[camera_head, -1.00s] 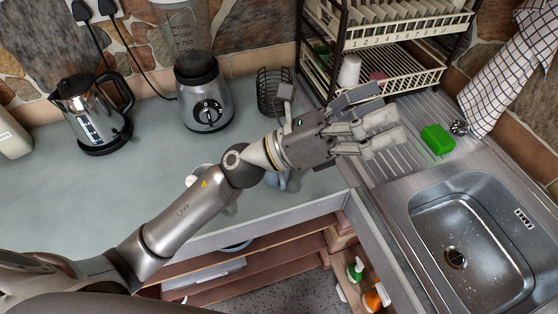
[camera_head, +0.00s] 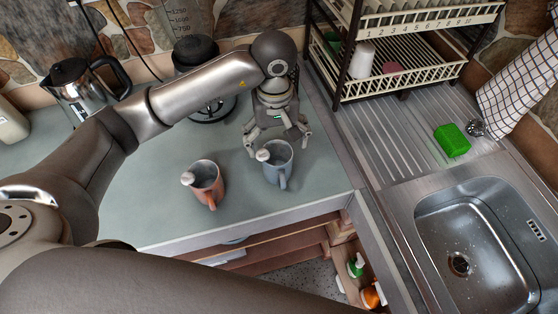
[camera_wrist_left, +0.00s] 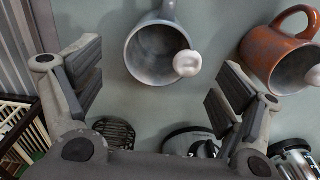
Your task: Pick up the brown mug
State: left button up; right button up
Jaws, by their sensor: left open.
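The brown mug (camera_head: 207,187) stands on the counter with a white-tipped spoon (camera_head: 187,178) in it. In the left wrist view the brown mug (camera_wrist_left: 279,58) is at the upper right, outside the fingers. A grey-blue mug (camera_head: 278,166) with a similar spoon stands to its right. In the left wrist view the grey-blue mug (camera_wrist_left: 158,48) lies ahead, between the fingers' lines. My left gripper (camera_head: 277,142) is open and empty, pointing down just behind the grey-blue mug. It also shows in the left wrist view (camera_wrist_left: 152,92). My right gripper is not in view.
A kettle (camera_head: 88,92) and a blender (camera_head: 196,52) stand at the back left, the blender partly behind my arm. A dish rack (camera_head: 395,75) stands at the back right. The sink (camera_head: 465,240) and green sponge (camera_head: 452,140) are right. The counter's left front is clear.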

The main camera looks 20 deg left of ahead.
aim_at(277, 167)
pick_arm(q)
notch_tip(277, 167, down, 5)
jog(key=shift+s+a+p, duration=0.1)
jog(key=shift+p, duration=0.7)
jog(key=shift+f+p, duration=0.5)
jog(key=shift+f, duration=0.05)
jog(key=f+p, duration=0.2)
jog(key=f, duration=0.1)
jog(key=shift+d+f, duration=0.1)
jog(key=shift+d, duration=0.2)
jog(key=shift+f, duration=0.6)
jog(key=shift+s, duration=0.1)
jog(key=c, duration=1.1)
